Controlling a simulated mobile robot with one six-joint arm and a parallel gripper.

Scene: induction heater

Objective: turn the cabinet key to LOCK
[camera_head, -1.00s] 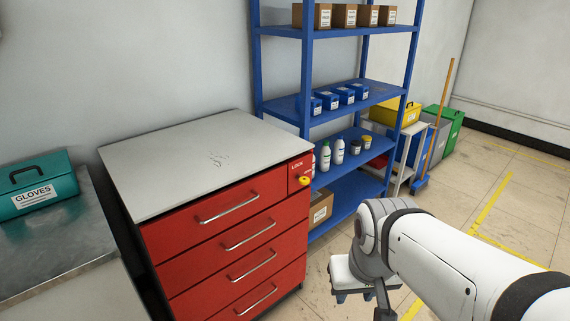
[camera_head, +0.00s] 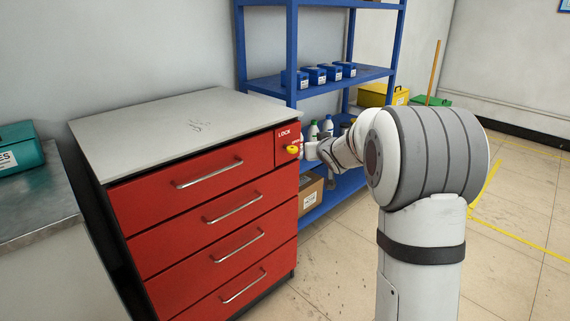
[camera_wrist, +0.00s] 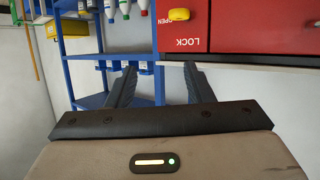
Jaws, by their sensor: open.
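The red cabinet (camera_head: 215,205) has a lock panel at its top right corner, marked LOCK. The yellow cabinet key (camera_head: 292,150) sticks out of this panel. In the wrist view, which is upside down, the key (camera_wrist: 179,14) shows at the top edge, beside the OPEN mark; the LOCK mark is nearer the cabinet top. My gripper (camera_wrist: 160,66) is open and empty, its two dark fingers apart and short of the key in that picture. In the head view my gripper (camera_head: 310,150) is just right of the key; whether it touches cannot be told.
Blue shelving (camera_head: 320,85) with bottles and blue boxes stands right behind the cabinet, close to my gripper. A cardboard box (camera_head: 310,192) sits on its low shelf. A teal case (camera_head: 15,148) lies on the metal bench at left. The floor in front is free.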

